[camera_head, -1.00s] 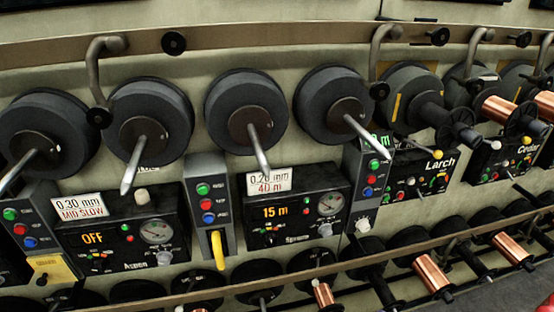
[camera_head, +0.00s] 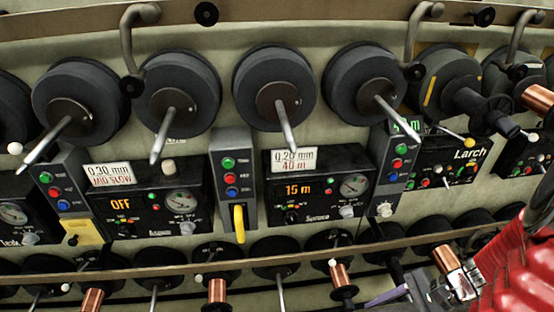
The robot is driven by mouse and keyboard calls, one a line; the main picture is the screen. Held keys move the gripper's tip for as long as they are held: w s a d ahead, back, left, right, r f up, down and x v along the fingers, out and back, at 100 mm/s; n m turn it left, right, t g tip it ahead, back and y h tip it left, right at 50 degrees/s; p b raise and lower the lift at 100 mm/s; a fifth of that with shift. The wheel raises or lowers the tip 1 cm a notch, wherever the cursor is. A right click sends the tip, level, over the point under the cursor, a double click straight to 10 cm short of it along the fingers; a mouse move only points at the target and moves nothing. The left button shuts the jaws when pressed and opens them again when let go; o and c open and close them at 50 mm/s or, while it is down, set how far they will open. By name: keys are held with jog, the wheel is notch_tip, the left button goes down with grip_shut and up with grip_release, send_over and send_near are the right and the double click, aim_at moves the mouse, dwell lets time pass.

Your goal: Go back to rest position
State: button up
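My red arm reaches in from the lower right corner. My gripper (camera_head: 388,298) is at its end, low in the picture, with a grey body and a purplish-grey finger pointing left. It is in front of the lower row of spools. The fingers are partly cut off by the bottom edge, so I cannot tell their opening or whether anything is between them.
Large dark spools (camera_head: 274,85) on spindles line the wall. Below them are control panels: one reads OFF (camera_head: 121,204), one reads 15 m (camera_head: 298,190), and one is marked Larch (camera_head: 471,155). A yellow lever (camera_head: 239,224) sticks out. Copper spools (camera_head: 217,291) sit lower.

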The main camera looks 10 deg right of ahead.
jog(key=w+a+r+n+h, duration=0.1)
jog(key=w+r+n+h, duration=0.1)
jog(key=r+n+h, duration=0.35)
jog(key=w+a+r+n+h, duration=0.1)
jog(key=w+r+n+h, duration=0.15)
jog(key=r+n, duration=0.45)
jog(key=a+r+n+t, duration=0.4)
jog(key=a+r, duration=0.6)
jog(key=shift+a+r+t, duration=0.3)
jog(key=shift+a, duration=0.05)
jog(key=shift+s, duration=0.1)
jog(key=shift+c, duration=0.5)
